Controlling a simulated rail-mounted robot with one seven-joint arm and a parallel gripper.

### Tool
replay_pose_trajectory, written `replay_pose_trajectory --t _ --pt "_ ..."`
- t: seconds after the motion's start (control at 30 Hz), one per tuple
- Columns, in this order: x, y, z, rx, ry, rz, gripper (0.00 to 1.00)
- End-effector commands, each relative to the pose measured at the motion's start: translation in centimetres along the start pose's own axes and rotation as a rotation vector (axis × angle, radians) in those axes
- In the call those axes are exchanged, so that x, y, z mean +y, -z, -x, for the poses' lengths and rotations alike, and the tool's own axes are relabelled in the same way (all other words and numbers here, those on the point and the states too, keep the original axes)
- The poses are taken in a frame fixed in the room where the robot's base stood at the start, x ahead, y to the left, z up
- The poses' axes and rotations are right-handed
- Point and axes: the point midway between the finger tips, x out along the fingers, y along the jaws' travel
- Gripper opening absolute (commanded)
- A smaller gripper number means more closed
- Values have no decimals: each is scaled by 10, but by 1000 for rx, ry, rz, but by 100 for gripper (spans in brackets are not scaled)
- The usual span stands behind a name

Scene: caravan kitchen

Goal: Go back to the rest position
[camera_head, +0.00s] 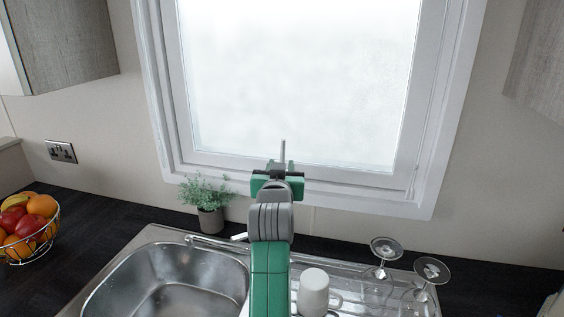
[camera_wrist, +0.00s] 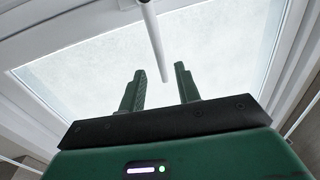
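My arm rises from the bottom centre of the head view, and my gripper (camera_head: 277,180) is raised in front of the lower window frame. In the wrist view, the two green fingers of my gripper (camera_wrist: 159,70) stand apart. Nothing is held between them. A pale, thin rod (camera_wrist: 152,40) comes down from the top of the wrist view, its end near the gap between the fingers. A thin grey rod (camera_head: 283,152) also shows just above the gripper in the head view. I cannot tell how far it is from the fingers.
The window (camera_head: 300,80) is close behind the gripper. A potted plant (camera_head: 209,220) stands left of my arm, beyond the sink (camera_head: 165,275). A white cup (camera_head: 313,292) and upturned glasses (camera_head: 432,270) stand right. A fruit basket (camera_head: 30,240) is far left. Cupboards hang in both upper corners.

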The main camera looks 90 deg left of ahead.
Motion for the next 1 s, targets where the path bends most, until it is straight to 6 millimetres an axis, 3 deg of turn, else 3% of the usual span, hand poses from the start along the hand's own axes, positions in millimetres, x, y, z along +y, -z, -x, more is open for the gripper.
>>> replay_pose_trajectory --t 0.13,0.77,0.87,1.0 --pt "0 0 10 1 0 0 33" --pt "0 1 10 1 -1 0 33" --pt "42 19 32 46 -73 8 33" --pt "135 62 101 151 -261 43 33"
